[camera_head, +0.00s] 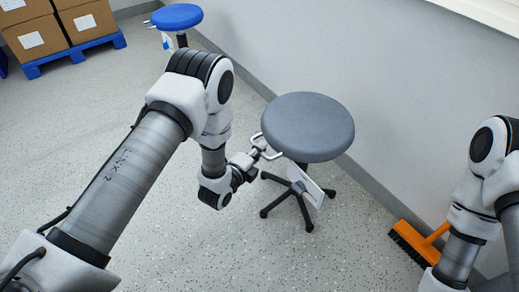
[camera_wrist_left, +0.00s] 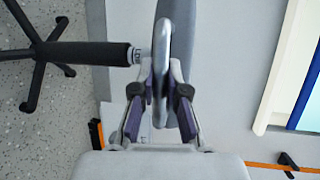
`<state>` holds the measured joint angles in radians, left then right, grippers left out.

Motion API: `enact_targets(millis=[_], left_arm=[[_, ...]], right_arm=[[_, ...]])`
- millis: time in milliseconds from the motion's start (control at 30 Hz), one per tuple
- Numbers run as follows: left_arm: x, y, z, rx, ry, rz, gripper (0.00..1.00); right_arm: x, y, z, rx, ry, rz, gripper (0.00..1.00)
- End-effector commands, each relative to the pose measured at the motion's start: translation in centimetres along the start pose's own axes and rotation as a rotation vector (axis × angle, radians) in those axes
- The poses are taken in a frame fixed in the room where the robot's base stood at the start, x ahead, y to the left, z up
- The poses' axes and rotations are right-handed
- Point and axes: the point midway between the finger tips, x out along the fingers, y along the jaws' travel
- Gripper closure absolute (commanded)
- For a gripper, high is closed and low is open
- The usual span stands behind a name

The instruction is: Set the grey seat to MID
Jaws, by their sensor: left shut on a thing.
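The grey seat (camera_head: 309,127) is a round stool on a black base with several legs, beside the wall. A metal loop handle (camera_head: 273,152) sticks out to the left from under it. My left gripper (camera_head: 256,155) is at this handle, below the seat's left edge. In the left wrist view, its fingers (camera_wrist_left: 165,88) are shut on the upright metal loop (camera_wrist_left: 163,42). The seat (camera_wrist_left: 183,40) shows edge-on behind the loop there, and the black column (camera_wrist_left: 90,53) is at the left. A white card (camera_head: 313,188) hangs below the seat; its markings are not readable. My right gripper is out of view.
A blue stool (camera_head: 177,17) stands at the back. Cardboard boxes (camera_head: 35,38) rest on a blue pallet (camera_head: 75,54) at the upper left. An orange broom (camera_head: 420,244) lies by the wall near my right arm. The speckled floor left of the grey stool is clear.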

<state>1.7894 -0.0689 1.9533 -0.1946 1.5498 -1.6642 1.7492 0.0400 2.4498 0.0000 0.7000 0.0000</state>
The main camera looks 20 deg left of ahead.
Motion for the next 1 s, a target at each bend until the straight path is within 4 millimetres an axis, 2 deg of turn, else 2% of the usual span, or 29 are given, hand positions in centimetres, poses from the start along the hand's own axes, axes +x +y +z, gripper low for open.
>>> enact_targets(millis=[33, 200, 567, 600, 633, 1000], left_arm=[[-0.2, -1.9, 0.2, 0.000, 0.000, -0.006, 1.00], [-0.9, -5.2, 0.4, 0.000, 0.000, -0.007, 1.00], [-0.9, -5.2, 0.4, 0.000, 0.000, -0.004, 1.00], [-0.9, -5.2, 0.4, 0.000, 0.000, -0.004, 0.73], [-0.9, -5.2, 0.4, 0.000, 0.000, -0.004, 0.62], [-1.3, -5.2, 0.4, 0.000, 0.000, -0.003, 0.61]], right_arm=[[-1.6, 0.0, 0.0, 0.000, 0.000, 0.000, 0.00], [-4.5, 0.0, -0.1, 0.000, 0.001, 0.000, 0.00], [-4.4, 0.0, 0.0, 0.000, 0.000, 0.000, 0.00], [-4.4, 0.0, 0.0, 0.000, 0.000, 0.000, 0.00], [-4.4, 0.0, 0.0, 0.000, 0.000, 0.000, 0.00], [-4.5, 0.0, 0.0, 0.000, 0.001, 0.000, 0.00]])
